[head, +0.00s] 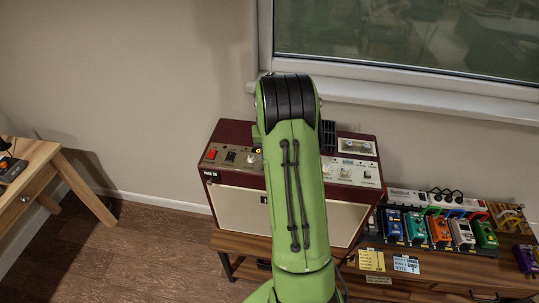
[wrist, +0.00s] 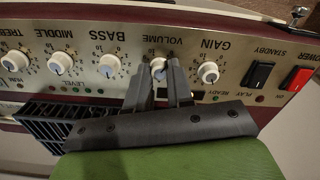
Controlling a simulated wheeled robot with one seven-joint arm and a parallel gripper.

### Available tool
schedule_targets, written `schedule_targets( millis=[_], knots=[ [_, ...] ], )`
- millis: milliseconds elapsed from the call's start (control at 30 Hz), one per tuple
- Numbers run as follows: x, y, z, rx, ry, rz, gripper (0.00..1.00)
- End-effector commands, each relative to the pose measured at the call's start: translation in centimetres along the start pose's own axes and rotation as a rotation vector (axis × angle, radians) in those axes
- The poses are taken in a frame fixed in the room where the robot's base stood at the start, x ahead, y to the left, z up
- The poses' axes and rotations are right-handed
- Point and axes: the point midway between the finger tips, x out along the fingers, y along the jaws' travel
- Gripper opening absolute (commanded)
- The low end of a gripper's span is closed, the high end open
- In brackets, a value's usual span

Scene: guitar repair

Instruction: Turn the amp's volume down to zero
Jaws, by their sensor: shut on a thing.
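The maroon amp (head: 228,188) stands on a wooden bench in the head view, partly hidden by my green arm. Its control panel (wrist: 200,48) fills the wrist view, with its lettering upside down. The white volume knob (wrist: 157,64) sits between the bass knob (wrist: 109,65) and the gain knob (wrist: 208,72). My gripper (wrist: 161,73) is shut on the volume knob, one finger on each side. The fingers cover part of its dial, and I cannot read its setting. In the head view my arm hides the gripper and this knob.
The red power switch (wrist: 297,79) and black standby switch (wrist: 257,74) sit on the same panel. A pedalboard with several coloured pedals, including a green pedal (head: 483,235), lies right of the amp. A wooden table (head: 35,170) stands at far left. Floor between is clear.

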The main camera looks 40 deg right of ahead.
Motion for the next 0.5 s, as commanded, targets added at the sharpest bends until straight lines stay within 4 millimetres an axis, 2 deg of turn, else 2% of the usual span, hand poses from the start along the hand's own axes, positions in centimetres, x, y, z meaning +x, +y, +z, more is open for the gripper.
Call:
schedule_targets(
  millis=[467, 500],
  knots=[
    [-0.13, -0.02, -0.13, -0.012, 0.006, 0.0, 0.0],
    [-0.13, -0.02, -0.13, -0.012, 0.006, 0.0, 0.26]
  ],
)
